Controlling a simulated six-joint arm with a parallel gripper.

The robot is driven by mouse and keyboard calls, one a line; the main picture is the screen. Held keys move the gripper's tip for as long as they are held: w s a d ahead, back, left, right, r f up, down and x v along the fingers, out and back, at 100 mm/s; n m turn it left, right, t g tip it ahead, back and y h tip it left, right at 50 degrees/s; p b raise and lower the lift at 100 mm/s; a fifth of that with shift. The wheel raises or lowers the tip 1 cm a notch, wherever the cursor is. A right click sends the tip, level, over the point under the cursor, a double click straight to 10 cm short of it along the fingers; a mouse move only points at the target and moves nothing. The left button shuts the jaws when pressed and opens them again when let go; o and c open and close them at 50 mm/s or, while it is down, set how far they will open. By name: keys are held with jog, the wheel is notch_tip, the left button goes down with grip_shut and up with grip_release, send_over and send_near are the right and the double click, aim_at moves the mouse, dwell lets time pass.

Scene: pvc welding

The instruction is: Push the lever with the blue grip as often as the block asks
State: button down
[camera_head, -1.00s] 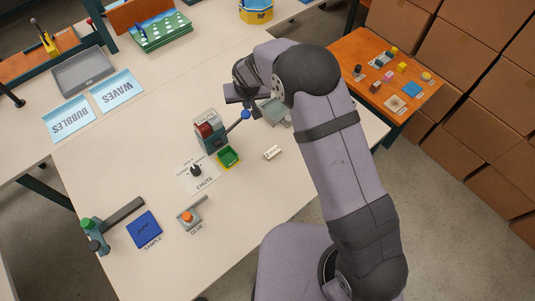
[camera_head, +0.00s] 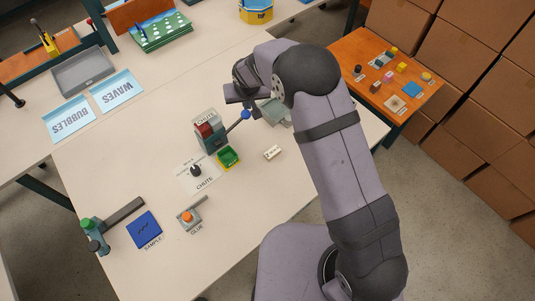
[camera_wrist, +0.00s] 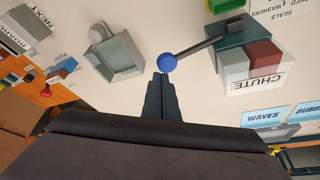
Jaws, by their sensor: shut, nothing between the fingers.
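The lever has a dark rod and a round blue grip (camera_head: 246,114). It sticks out from a teal and white box (camera_head: 209,134) with a red part, marked CHUTE. In the wrist view the blue grip (camera_wrist: 167,63) is just beyond my fingertips, and the rod runs up right to the box (camera_wrist: 252,66). My gripper (camera_wrist: 160,77) is shut and empty, close beside the grip; I cannot tell whether they touch. In the head view my gripper (camera_head: 242,101) is just above and left of the grip. A small white block (camera_head: 273,153) bears a 2 and unreadable smaller print.
A green tray (camera_head: 228,157) stands by the box. A grey bin (camera_wrist: 122,52) is left of the grip in the wrist view. A CHUTE card (camera_head: 201,174) with a dark knob and a GLUE stand (camera_head: 190,217) lie nearer. The table between block and stand is clear.

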aim_at(249, 114)
jog(key=shift+f, duration=0.3)
dwell(0.4)
jog(key=shift+f+b, duration=3.1)
jog(key=shift+f, duration=0.05)
jog(key=shift+r, duration=0.2)
jog(key=shift+r+p, duration=2.45)
jog(key=shift+r, duration=1.35)
jog(key=shift+r, duration=0.45)
notch_tip(249, 114, up, 5)
jog(key=p, duration=0.2)
jog(key=shift+f+b, duration=2.2)
jog(key=shift+f, duration=1.35)
